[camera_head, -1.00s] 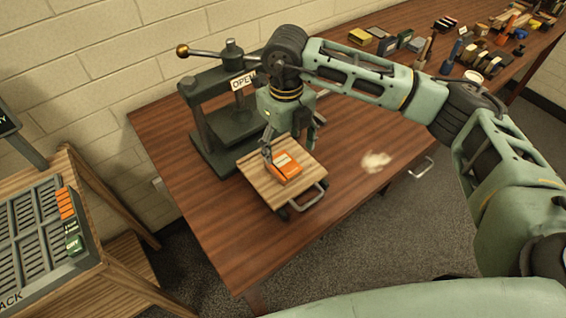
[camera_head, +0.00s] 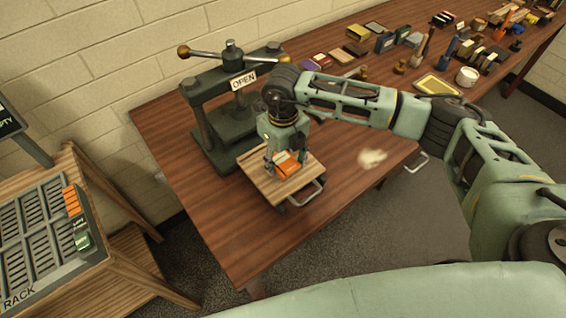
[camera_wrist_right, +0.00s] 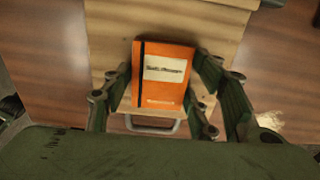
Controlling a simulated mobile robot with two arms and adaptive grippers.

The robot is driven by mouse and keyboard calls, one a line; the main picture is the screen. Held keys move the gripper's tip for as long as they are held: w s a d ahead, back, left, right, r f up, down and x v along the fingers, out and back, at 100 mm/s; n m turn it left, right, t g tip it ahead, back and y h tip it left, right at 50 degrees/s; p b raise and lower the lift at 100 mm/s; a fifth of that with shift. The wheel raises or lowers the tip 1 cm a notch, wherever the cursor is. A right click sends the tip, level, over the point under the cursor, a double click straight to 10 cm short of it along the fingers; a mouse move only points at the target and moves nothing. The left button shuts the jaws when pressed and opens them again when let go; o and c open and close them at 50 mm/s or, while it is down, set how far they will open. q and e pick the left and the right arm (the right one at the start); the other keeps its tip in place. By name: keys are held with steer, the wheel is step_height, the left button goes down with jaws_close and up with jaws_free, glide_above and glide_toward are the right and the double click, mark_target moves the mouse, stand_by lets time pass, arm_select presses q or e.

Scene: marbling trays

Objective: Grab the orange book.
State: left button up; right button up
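The orange book (camera_head: 286,164) has a cream label and a dark band down one side, which show in the right wrist view (camera_wrist_right: 165,75). It is over the light wooden board (camera_head: 262,180) in front of the press. My right gripper (camera_head: 284,160) points down over it. In the right wrist view the fingers (camera_wrist_right: 160,82) stand at the book's two sides, close against its edges, and look shut on it. A small gap between book and board is hard to judge. My left gripper is not in view.
The dark press (camera_head: 225,115) with an OPEN sign stands just behind the board. A rack (camera_head: 40,235) with orange and green pieces is at the left. Several tools, books and a white cup (camera_head: 467,76) lie toward the table's far right. The table's front left is bare.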

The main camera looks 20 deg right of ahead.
steer(key=c, duration=0.7)
steer(key=shift+r, duration=0.1)
